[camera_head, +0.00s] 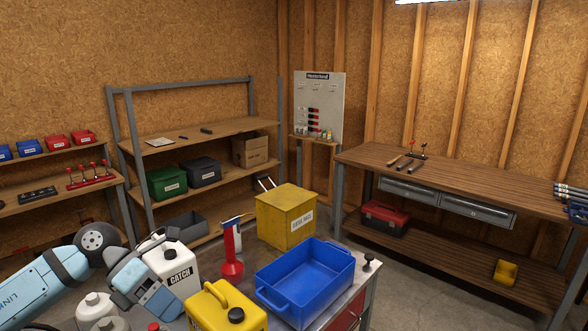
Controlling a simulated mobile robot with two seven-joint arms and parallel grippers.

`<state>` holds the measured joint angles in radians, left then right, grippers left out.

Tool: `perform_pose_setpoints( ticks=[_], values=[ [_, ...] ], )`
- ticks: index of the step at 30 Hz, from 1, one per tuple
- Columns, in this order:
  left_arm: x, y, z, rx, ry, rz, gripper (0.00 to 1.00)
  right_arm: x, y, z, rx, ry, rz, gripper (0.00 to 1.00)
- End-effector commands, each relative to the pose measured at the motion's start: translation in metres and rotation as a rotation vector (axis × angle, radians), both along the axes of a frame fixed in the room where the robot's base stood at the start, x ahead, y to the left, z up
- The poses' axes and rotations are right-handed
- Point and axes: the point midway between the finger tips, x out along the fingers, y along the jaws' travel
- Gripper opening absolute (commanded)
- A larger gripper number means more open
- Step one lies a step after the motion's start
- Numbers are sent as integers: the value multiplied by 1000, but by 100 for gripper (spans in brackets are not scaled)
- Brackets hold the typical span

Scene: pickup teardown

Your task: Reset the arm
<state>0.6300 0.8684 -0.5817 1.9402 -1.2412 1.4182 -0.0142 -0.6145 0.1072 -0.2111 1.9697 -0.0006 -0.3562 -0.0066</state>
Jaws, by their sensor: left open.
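My left arm comes in from the lower left, light blue with a dark round joint. My left gripper (158,294) is open, close in front of the white canister (181,262) with a dark "CATCH" label. The fingertips are hard to make out, and I cannot tell whether they touch the canister. I see nothing held between them. A yellow jerrycan (226,308) with a black cap stands just right of the gripper. A blue tub (304,281) stands further right on the near table. My right gripper is not in view.
White bottles (97,308) stand beside the gripper at the lower left. A red funnel-like item (232,250) stands behind the jerrycan. A yellow bin (286,215) stands beyond the tub. Shelves (197,143) and a workbench (470,180) line the walls, with open floor between.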

Motion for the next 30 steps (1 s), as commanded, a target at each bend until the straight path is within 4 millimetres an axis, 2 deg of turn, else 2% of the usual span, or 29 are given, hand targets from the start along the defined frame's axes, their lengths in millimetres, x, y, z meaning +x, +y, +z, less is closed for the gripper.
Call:
perform_pose_setpoints(
  ticks=[1,3,6,9,11,14,17,20,21,24,27,30],
  values=[
    [-9,-27,-17,-151,72,29,84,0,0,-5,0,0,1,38],
    [-16,-55,-26,-355,171,102,84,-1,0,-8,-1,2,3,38],
    [-20,-81,-37,-625,336,247,84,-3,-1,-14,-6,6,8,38],
    [-18,-92,-56,-863,526,439,84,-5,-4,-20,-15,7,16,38],
    [-15,-92,-72,-988,648,574,84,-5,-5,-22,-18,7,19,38],
    [-14,-84,-113,-1158,869,829,84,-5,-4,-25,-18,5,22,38],
    [-21,-70,-170,-1276,1102,1118,84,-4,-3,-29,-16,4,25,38],
    [-45,-56,-239,-1336,1348,1427,84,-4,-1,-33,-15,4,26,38],
    [-59,-52,-265,-1340,1438,1543,84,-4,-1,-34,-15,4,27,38],
    [-97,-45,-321,-1318,1637,1794,84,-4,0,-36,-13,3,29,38],
    [-134,-43,-360,-1271,1785,1981,84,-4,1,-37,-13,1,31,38],
    [-161,-44,-384,-1224,1884,2101,84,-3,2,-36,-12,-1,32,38]
  ],
)
